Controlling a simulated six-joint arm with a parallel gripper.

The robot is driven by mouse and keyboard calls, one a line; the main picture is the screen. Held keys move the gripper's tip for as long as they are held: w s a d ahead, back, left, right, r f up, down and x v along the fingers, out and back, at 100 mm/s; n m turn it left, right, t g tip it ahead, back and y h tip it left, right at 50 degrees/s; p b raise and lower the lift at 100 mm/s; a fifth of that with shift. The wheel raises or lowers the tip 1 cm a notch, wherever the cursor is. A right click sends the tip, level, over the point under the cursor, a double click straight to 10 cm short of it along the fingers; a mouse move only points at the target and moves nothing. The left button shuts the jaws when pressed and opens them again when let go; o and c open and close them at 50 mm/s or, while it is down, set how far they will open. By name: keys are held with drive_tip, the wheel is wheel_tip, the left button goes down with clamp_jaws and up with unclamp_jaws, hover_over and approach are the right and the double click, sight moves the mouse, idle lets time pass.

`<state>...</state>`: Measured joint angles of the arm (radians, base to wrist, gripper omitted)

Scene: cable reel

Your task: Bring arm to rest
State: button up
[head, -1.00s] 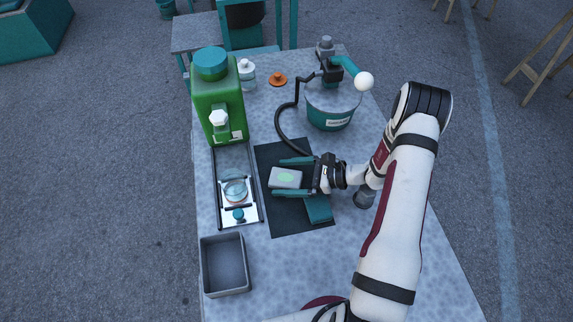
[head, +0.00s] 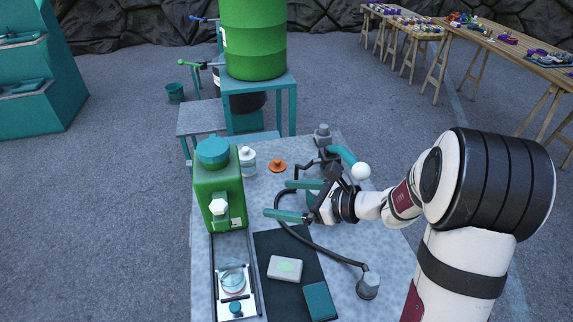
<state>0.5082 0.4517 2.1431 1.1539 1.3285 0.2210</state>
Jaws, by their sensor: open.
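My gripper (head: 288,201) is in the head view, above the table behind the black mat. Its two teal fingers point left and are spread apart with nothing between them. My white arm comes in from the right side, with its large dark-ribbed joint close to the camera. A small grey block with a green oval (head: 285,268) lies on the black mat (head: 272,246), nearer the camera than the gripper and apart from it.
A green canister (head: 219,190) stands left of the gripper. A black hose (head: 330,253) runs over the table to a grey end piece (head: 368,284). A white bottle (head: 247,160) and an orange cap (head: 277,166) stand at the back. A teal box (head: 319,301) lies at the mat's right.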

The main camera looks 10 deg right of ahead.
wheel_tip(320, 180, up, 8)
drive_tip(key=m+t+h, duration=0.2)
drive_tip(key=s+a+f+n+g, duration=0.1)
drive_tip(key=s+a+n+g, duration=0.5)
drive_tip(key=s+a+n, duration=0.55)
drive_tip(key=s+d+f+n+g+h, duration=0.2)
drive_tip(key=s+d+f+n+h, duration=0.1)
drive_tip(key=s, duration=0.6)
drive_tip(key=s+d+f+n+g+h, duration=0.2)
drive_tip(key=s+d+n+g+h, duration=0.1)
drive_tip(key=s+n, duration=0.5)
drive_tip(key=shift+s+d+f, duration=0.4)
drive_tip(key=shift+s+d, duration=0.15)
drive_tip(key=shift+d, duration=0.3)
